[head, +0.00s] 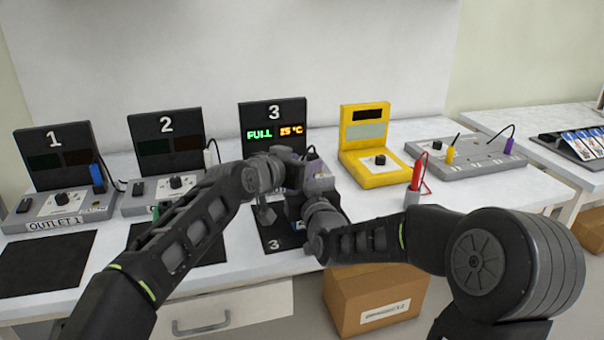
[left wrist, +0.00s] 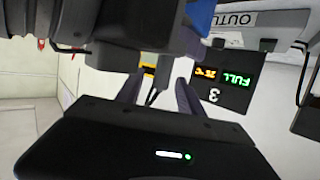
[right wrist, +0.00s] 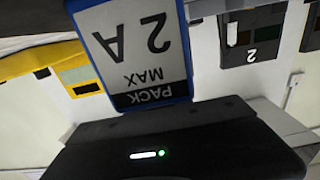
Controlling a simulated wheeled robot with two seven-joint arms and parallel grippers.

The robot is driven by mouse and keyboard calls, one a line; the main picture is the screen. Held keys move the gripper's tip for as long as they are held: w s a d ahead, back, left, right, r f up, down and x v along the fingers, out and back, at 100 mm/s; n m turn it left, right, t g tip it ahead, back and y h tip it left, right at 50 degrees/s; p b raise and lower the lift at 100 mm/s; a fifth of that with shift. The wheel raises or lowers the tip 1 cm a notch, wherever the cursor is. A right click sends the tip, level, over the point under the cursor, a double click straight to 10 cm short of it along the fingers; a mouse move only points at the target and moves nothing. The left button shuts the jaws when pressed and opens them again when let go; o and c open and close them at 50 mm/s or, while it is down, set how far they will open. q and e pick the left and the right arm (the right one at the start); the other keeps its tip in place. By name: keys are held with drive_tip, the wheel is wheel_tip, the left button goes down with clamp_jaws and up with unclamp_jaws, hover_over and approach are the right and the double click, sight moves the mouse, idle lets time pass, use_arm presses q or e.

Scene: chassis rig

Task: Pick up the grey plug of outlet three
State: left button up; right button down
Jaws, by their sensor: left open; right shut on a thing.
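The outlet three unit (head: 272,120) stands at the back middle; its display reads FULL in green beside an orange temperature. My left gripper (head: 266,212) is in front of it. My right gripper (head: 296,207) is close beside the left one, shut on a blue-edged pack (right wrist: 140,50) labelled PACK MAX 2 A. The pack hides the right fingertips in the right wrist view.
Outlet one (head: 52,160) and outlet two (head: 168,145) stand to the left, with black mats in front. A yellow unit (head: 372,165) and a grey panel with coloured plugs (head: 475,160) stand to the right. The black mat marked 3 (head: 275,243) lies below my grippers. A cardboard box (head: 365,305) is under the table edge.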

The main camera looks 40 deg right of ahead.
use_arm(q)
drive_tip(key=shift+c, duration=0.2)
clamp_jaws()
idle(0.4)
